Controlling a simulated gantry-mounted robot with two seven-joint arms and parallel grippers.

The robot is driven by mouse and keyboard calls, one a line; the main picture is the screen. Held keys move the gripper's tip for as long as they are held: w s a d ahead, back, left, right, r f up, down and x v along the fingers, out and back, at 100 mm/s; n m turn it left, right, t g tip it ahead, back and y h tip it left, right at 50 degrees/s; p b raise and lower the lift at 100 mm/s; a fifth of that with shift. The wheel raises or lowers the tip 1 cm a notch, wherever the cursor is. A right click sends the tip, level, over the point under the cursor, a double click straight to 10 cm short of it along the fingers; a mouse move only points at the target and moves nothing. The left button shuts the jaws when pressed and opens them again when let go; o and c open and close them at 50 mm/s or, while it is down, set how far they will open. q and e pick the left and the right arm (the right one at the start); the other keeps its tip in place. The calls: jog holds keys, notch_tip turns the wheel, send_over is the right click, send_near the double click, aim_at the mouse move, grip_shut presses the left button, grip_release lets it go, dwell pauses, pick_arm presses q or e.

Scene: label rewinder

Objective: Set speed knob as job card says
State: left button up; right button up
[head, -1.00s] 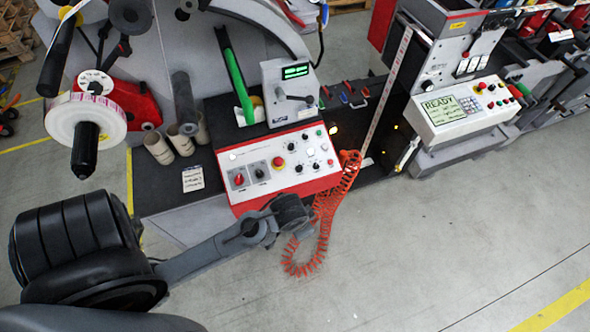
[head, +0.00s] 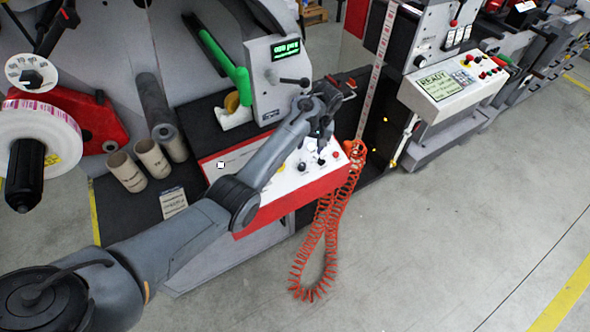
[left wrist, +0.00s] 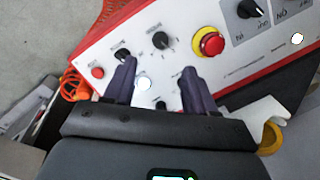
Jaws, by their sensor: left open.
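The red-edged white control panel (head: 310,185) stands in the middle of the head view, partly covered by my left arm. My left gripper (head: 325,122) is over its upper right part, pointing down. In the left wrist view my left gripper (left wrist: 157,75) is open, its two dark fingers over the panel (left wrist: 120,28). A pale round button (left wrist: 144,83) shows between them. A black knob (left wrist: 160,40) lies just beyond the fingers, and another (left wrist: 122,54) is by the left fingertip. Labels are too small to read, so I cannot tell which is the speed knob. A written card (head: 173,203) lies on the dark bench.
A red emergency stop (left wrist: 211,43) with yellow collar is right of the fingers. A grey box with green display (head: 285,52) and lever stands behind the panel. A coiled red hose (head: 318,262) hangs at the panel's right. Cardboard cores (head: 150,158) stand left. Floor at right is clear.

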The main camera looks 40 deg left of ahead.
aim_at(303, 165)
pick_arm(q)
jog(key=f, duration=0.3)
jog(key=a+f+b, duration=0.1)
jog(key=f, duration=0.3)
jog(key=s+f+b, duration=0.1)
jog(key=f, duration=0.2)
jog(key=shift+a+f, duration=0.15)
jog(key=shift+a, duration=0.25)
jog(key=shift+w, duration=0.1)
jog(key=shift+c, duration=0.5)
grip_shut()
